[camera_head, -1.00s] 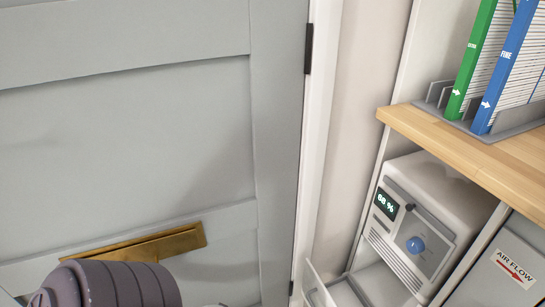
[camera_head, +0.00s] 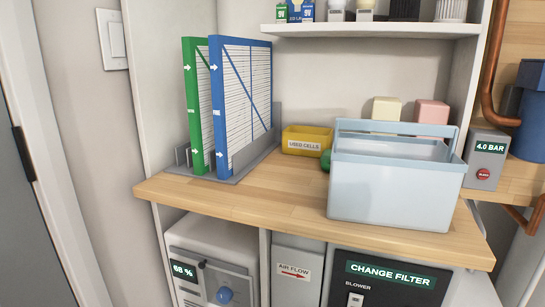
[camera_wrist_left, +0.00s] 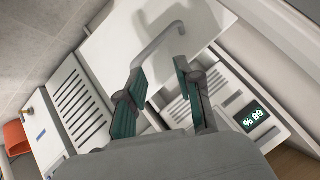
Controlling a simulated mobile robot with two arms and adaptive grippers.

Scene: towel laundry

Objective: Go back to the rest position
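My left gripper (camera_wrist_left: 160,92) shows in the left wrist view, with its two dark green-padded fingers apart and nothing seen between the tips. Beyond the fingers is a white panel with a grey bent handle (camera_wrist_left: 160,42); I cannot tell how far it is from the fingertips. A white machine with a "68 %" display (camera_wrist_left: 254,115) lies to the right of the fingers. The same machine (camera_head: 212,240) stands under the wooden counter (camera_head: 290,205) in the head view. Neither gripper shows in the head view, and my right gripper is in no frame.
On the counter are green (camera_head: 198,105) and blue (camera_head: 240,100) framed filters in a rack, a yellow bin (camera_head: 306,139) and a light blue caddy (camera_head: 393,185). A shelf (camera_head: 370,30) hangs above. A "CHANGE FILTER" panel (camera_head: 385,285) is below. A door edge (camera_head: 30,220) is at left.

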